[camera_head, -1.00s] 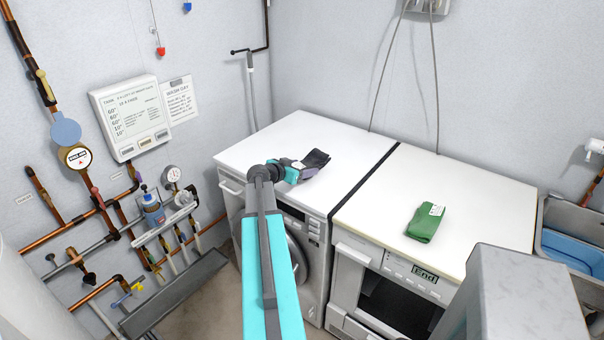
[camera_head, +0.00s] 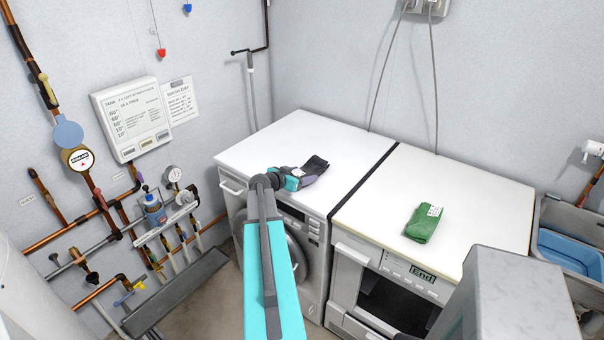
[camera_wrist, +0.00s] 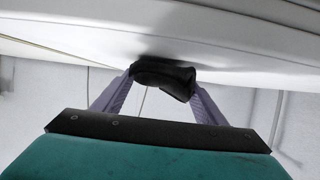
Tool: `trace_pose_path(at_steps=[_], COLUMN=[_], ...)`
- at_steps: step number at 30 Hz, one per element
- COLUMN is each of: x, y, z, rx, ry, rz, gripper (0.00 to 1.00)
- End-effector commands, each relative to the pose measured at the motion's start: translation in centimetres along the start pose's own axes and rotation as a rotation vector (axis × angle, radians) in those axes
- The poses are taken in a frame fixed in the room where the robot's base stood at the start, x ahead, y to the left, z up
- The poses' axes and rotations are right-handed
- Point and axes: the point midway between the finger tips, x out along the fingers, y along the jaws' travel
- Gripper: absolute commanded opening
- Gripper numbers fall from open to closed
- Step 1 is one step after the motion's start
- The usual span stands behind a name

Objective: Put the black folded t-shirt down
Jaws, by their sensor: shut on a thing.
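The black folded t-shirt (camera_head: 315,165) is over the white top of the left machine (camera_head: 280,140), near its front right part. My gripper (camera_head: 307,174) is shut on it, reaching from the front. In the wrist view the dark shirt (camera_wrist: 163,76) sits between the two pale fingers of my gripper (camera_wrist: 160,88). It is very close to the white surface with a dark shadow beside it; I cannot tell whether it touches. Part of the shirt is hidden by the gripper.
A green folded cloth (camera_head: 423,223) with a white label lies on the right machine's top (camera_head: 465,200). A dark gap (camera_head: 365,183) separates the two tops. A sink with a blue basin (camera_head: 570,250) is at the far right. The back of the left top is clear.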

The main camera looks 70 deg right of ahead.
Motion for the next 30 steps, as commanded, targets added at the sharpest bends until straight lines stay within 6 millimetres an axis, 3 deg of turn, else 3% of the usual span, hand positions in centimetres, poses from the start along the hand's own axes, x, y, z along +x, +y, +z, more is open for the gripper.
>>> trace_pose_path(at_steps=[11, 12, 15, 30], x=[0.05, 0.02, 0.02, -0.47], y=[-0.03, -0.03, -0.03, -0.03], z=[0.16, 0.13, 0.11, 0.13], rx=[0.000, 0.000, 0.000, 0.000], ry=[0.001, 0.000, 0.000, 0.000], rz=[-0.001, -0.001, -0.001, -0.002], gripper=[0.40, 0.70, 0.84, 0.84])
